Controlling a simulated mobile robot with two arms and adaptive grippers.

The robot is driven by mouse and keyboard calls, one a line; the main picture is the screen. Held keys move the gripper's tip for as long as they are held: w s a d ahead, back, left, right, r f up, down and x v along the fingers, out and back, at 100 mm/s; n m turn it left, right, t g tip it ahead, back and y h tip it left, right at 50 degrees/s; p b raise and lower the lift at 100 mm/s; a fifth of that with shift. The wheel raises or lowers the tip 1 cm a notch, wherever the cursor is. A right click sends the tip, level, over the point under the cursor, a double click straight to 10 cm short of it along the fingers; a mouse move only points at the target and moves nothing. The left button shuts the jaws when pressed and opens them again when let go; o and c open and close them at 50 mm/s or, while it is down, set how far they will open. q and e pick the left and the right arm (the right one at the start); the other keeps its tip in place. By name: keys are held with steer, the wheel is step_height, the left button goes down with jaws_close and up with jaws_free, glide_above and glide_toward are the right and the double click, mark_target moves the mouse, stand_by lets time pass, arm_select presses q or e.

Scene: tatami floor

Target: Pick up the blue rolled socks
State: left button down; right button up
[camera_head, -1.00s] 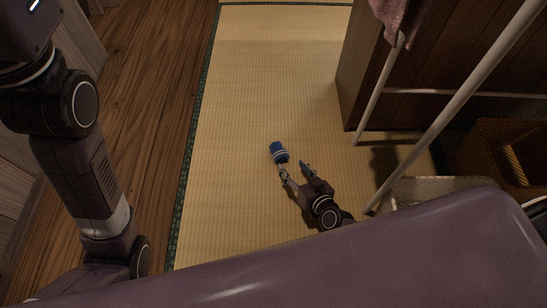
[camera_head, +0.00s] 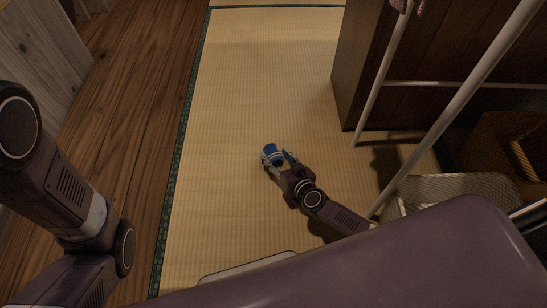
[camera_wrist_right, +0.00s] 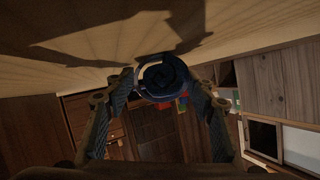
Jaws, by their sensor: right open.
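The blue rolled socks (camera_head: 271,150) lie on the tatami floor near the middle of the head view, with a light band around the roll. My right gripper (camera_head: 275,160) is open, with its fingers at either side of the socks. In the right wrist view the socks (camera_wrist_right: 166,78) show end-on as a dark blue spiral, between and just beyond the two spread fingertips (camera_wrist_right: 165,88). I cannot tell whether a finger touches them. My left arm (camera_head: 60,195) comes in at the left, but its gripper is out of view.
A white-poled rack (camera_head: 448,115) stands at the right before a dark wooden cabinet (camera_head: 358,75). A woven basket (camera_head: 455,188) is at the lower right, near my right arm. The tatami (camera_head: 255,70) beyond the socks is clear. Wooden floorboards (camera_head: 130,120) run along the left.

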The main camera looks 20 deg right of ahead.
steer(key=shift+w, duration=0.25)
steer(key=shift+c, duration=0.6)
steer(key=c, duration=0.6)
